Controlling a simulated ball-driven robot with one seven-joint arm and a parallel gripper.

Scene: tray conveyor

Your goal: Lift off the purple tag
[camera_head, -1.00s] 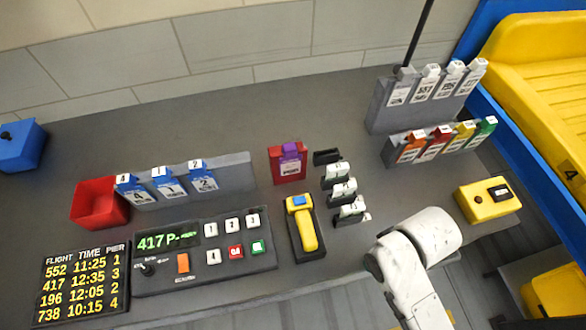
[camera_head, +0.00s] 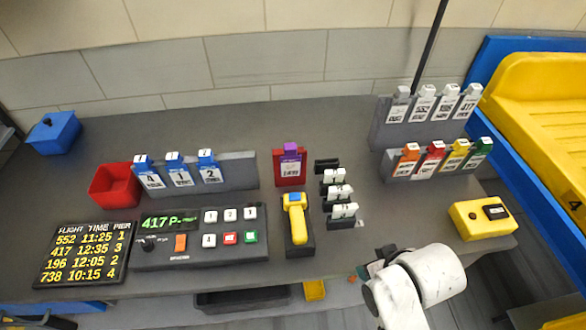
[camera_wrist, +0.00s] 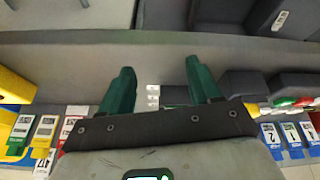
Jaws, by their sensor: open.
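The purple tag (camera_head: 291,160) hangs upright on the front of a small red holder (camera_head: 278,179) in the middle of the counter, in the head view. Its purple top sticks up above the holder and a white printed label shows below it. My gripper (camera_wrist: 160,78) shows in the wrist view with its two green fingers wide apart and nothing between them at the tips. In the head view my white arm is at the lower right, in front of the counter and well away from the tag. I cannot make out the purple tag in the wrist view.
Right of the holder stands a rack of white-topped stamps (camera_head: 340,193); a yellow scanner (camera_head: 295,208) lies in front. Blue tags (camera_head: 179,172) hang to the left, coloured tags (camera_head: 433,158) to the right. A yellow box (camera_head: 482,221) sits near the right edge.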

